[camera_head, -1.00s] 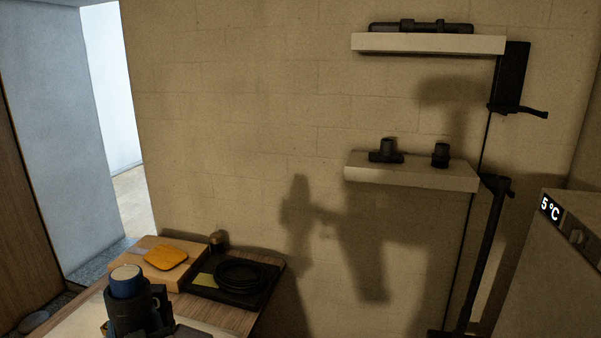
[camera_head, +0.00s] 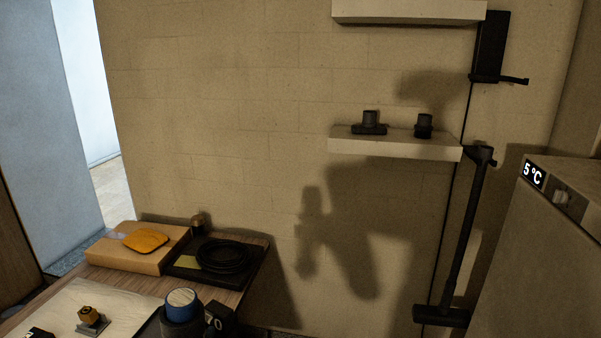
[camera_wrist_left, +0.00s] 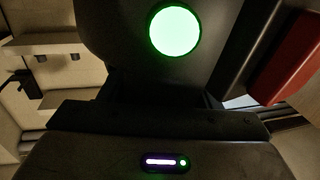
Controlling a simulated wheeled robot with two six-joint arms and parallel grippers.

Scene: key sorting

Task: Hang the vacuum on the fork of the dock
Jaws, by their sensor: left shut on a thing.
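The vacuum (camera_head: 181,306) shows at the bottom of the head view as a dark cylinder with a blue top, cut off by the frame edge. In the left wrist view a dark body with a glowing green disc (camera_wrist_left: 175,30) fills the middle, very close. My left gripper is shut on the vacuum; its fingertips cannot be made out. The dock (camera_head: 490,45) is a black upright panel on the wall at the upper right. Its fork (camera_head: 502,80) sticks out at the bottom and is empty. The vacuum is below and left of it, apart. My right gripper is not in view.
A shelf (camera_head: 395,147) with two dark attachments is left of the dock, another shelf (camera_head: 410,12) above. A black wand (camera_head: 467,230) stands below the dock. A grey cabinet (camera_head: 545,240) is at right. The table holds a box (camera_head: 140,256) and a coil (camera_head: 222,255).

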